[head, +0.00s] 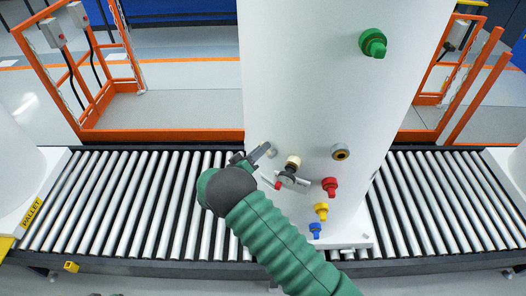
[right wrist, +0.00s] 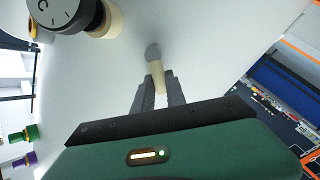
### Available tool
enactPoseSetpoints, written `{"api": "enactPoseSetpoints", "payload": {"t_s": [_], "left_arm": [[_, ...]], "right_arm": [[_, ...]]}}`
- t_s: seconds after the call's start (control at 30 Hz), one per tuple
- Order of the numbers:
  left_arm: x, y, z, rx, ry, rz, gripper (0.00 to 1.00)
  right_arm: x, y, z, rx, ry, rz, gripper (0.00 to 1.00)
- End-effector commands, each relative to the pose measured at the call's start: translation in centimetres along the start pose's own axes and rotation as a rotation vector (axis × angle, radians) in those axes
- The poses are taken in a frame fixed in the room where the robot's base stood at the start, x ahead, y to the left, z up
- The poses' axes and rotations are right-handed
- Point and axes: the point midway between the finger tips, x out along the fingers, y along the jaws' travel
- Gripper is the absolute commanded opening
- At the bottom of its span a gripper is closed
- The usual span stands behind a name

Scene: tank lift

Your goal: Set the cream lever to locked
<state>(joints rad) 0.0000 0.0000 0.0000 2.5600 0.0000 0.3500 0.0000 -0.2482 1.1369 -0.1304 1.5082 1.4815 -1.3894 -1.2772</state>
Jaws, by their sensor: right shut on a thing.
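The cream lever (right wrist: 158,78) sits on a round grey pivot on the white tank wall in the right wrist view. My right gripper (right wrist: 160,90) is shut on it, one grey finger on each side. In the head view my right gripper (head: 264,160) is at the left part of the tank's face, and its own fingers and hand largely hide the lever. Which marked position the lever stands at cannot be read. My left gripper is not in view.
The white tank (head: 310,80) stands on a roller conveyor (head: 120,200). Close right of my gripper are a cream-and-black knob (head: 293,162), a red fitting (head: 330,185), a yellow one (head: 321,210) and a blue one (head: 315,229). A green fitting (head: 373,43) is higher up.

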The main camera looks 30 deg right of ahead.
Motion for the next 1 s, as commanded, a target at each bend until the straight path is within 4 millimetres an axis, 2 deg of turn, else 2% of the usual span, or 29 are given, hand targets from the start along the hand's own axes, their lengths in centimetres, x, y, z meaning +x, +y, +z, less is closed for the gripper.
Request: {"api": "enactPoseSetpoints", "payload": {"t_s": [0.2,0.5,1.0], "left_arm": [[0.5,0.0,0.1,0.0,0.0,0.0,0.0],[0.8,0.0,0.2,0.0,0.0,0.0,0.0],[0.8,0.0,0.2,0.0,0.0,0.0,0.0]], "right_arm": [[0.0,-0.8,0.0,-0.169,0.002,-0.003,0.0],[0.0,-1.4,0.2,-0.323,0.002,-0.003,0.0],[0.0,-1.6,0.2,-0.374,0.002,-0.003,0.0]]}}
